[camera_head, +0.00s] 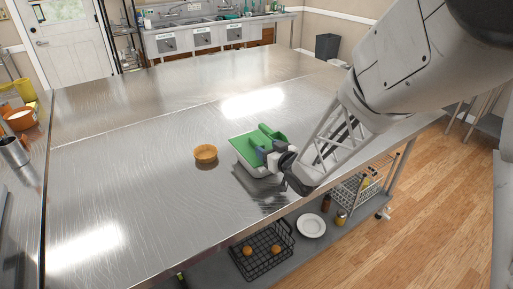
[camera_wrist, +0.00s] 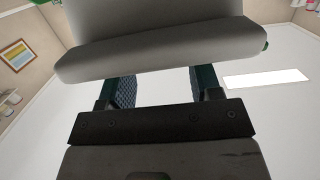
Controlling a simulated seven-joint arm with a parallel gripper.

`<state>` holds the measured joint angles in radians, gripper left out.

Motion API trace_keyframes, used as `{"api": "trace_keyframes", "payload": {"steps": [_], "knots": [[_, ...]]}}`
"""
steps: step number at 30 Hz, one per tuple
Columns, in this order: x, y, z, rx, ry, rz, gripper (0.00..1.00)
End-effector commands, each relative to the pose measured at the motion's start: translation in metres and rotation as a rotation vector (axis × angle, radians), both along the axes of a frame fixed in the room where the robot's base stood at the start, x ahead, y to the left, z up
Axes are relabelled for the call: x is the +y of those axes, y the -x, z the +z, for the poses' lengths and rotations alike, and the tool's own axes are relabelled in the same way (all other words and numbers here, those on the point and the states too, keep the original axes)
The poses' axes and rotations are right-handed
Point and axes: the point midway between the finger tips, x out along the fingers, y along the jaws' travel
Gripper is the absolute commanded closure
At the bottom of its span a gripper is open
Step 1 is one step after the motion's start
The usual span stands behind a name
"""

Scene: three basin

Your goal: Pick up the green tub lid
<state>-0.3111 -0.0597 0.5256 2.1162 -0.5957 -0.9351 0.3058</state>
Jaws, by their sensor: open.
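The green tub lid (camera_head: 246,146) lies on a grey-white tub (camera_head: 243,163) on the steel table, with a raised green part at its right. My gripper (camera_head: 264,154) is at the lid's near right side, with its fingers close against it in this view. In the wrist view my gripper (camera_wrist: 165,88) has its two fingers apart. A large pale grey body, probably the tub (camera_wrist: 160,50), covers their far ends. Small green bits show at the upper edges there. I cannot tell whether the fingers touch the lid.
A small wooden bowl (camera_head: 205,153) stands left of the tub. The steel table (camera_head: 120,170) is otherwise largely clear. On the shelf below are a black wire basket (camera_head: 262,262) with orange fruit, a white plate (camera_head: 311,226) and a wire rack (camera_head: 352,192).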

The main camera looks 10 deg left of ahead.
Motion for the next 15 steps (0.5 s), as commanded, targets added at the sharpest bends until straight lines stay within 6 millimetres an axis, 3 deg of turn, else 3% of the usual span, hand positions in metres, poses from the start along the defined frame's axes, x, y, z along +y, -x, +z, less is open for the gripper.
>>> {"api": "trace_keyframes", "payload": {"steps": [15], "knots": [[0.028,-0.024,-0.004,0.000,0.000,0.001,0.42]]}}
